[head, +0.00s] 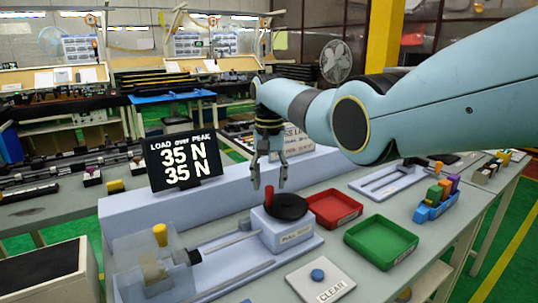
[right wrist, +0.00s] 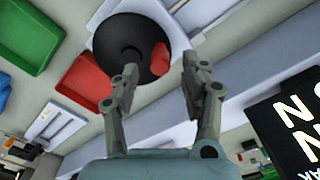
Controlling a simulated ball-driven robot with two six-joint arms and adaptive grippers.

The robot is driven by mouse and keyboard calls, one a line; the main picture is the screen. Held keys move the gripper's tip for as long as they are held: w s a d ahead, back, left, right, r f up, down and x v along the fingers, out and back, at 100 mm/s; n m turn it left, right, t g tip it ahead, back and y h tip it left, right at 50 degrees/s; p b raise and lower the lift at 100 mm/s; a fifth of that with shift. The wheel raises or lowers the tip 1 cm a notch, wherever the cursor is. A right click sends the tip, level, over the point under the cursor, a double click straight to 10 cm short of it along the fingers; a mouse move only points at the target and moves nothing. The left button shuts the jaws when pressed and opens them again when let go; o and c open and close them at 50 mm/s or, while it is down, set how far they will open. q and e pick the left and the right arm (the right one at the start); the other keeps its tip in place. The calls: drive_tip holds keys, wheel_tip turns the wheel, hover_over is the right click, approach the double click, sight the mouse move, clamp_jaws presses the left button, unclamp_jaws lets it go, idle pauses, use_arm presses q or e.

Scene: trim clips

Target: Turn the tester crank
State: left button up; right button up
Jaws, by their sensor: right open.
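The tester crank is a black disc (head: 288,206) with a red upright knob (head: 269,193), on top of a pale box labelled PULL (head: 285,234). My right gripper (head: 268,184) points down, open and empty, just above the red knob in the head view. In the right wrist view the black disc (right wrist: 122,48) and red knob (right wrist: 160,57) lie beyond the fingertips (right wrist: 158,78), with the knob between their lines. I see no contact between fingers and knob. A display (head: 184,161) reads 35 N over 35 N. My left gripper is not in view.
A red tray (head: 333,207) and a green tray (head: 381,241) sit right of the crank box. A CLEAR button (head: 318,275) lies in front. A clear-covered fixture with a yellow knob (head: 160,235) stands left.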

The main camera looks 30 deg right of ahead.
wheel_tip(320, 180, up, 8)
idle(0.7)
